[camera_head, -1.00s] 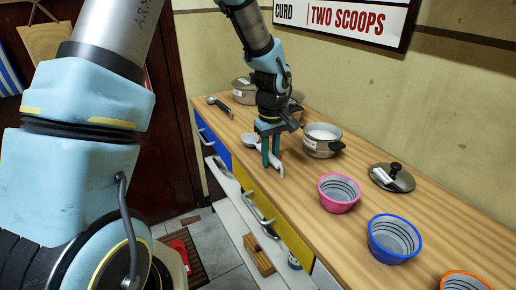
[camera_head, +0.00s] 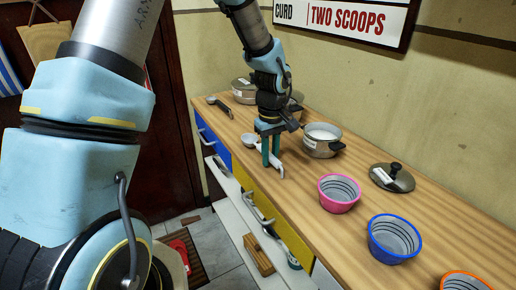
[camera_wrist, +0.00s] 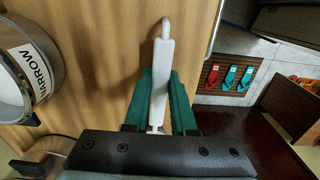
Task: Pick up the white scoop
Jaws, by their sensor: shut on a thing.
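The white scoop (camera_wrist: 163,70) lies between the two green fingers of my gripper (camera_wrist: 160,95) in the wrist view, its handle pointing away from the palm. In the head view my gripper (camera_head: 271,160) points down at the wooden counter. There the scoop's white bowl (camera_head: 249,141) shows to the left of the fingers and the handle end (camera_head: 278,168) shows to the right. My gripper is shut on the scoop's handle. The scoop is at or very close to the counter top; I cannot tell whether it still touches. The wrist view hides the bowl.
A pot (camera_head: 322,140) stands close to the right of my gripper, and a lid (camera_head: 391,177) lies beyond it. A pink bowl (camera_head: 339,193) and a blue bowl (camera_head: 394,238) stand nearer on the counter (camera_head: 300,195). A dark-handled scoop (camera_head: 220,107) lies at the far left.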

